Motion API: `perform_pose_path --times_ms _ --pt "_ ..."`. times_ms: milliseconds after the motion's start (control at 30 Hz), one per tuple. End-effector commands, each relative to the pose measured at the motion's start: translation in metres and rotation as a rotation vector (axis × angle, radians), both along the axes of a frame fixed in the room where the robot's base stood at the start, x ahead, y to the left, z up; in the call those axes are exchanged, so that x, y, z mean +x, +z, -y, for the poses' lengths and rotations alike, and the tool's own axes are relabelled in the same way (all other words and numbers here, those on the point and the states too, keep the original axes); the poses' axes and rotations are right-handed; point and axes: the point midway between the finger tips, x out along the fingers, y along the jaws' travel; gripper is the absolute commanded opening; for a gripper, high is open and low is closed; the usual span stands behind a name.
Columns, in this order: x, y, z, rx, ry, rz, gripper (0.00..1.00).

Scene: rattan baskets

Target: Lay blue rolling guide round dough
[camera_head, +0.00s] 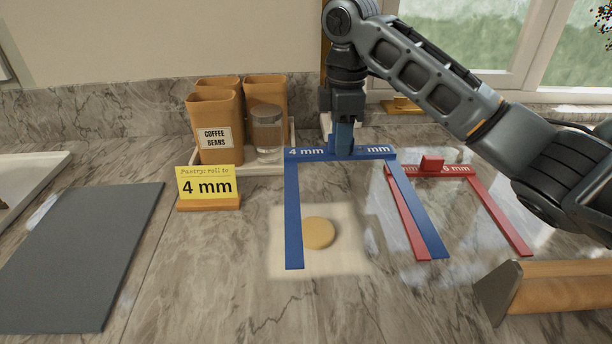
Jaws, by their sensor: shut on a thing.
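My gripper (342,122) points down and is shut on the blue rolling guide (293,215) at its back bar, marked 4 mm. The guide is U-shaped, with its two arms stretching toward the front. The round, pale yellow dough (318,233) lies on a light square patch (345,262). In the picture, the dough shows between the blue arms, close to the left one. The right blue arm overlaps the red guide's left arm in view. I cannot tell whether the blue guide touches the counter or hangs above it.
A red guide (495,215) marked 6 mm lies at the right. A yellow "Pastry: roll to 4 mm" card (206,183) stands left. Behind are brown canisters (215,125) and a glass (267,130). A grey board (85,250) lies far left.

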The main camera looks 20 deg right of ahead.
Motion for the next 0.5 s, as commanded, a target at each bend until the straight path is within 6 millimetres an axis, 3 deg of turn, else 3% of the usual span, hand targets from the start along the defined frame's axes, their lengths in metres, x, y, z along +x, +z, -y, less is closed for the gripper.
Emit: perform_pose_path --times_ms 200,500 --pt "0.011 -0.022 -0.038 0.0 0.0 -0.002 0.0" --pt "0.015 -0.039 -0.051 0.0 -0.003 -0.002 0.0"
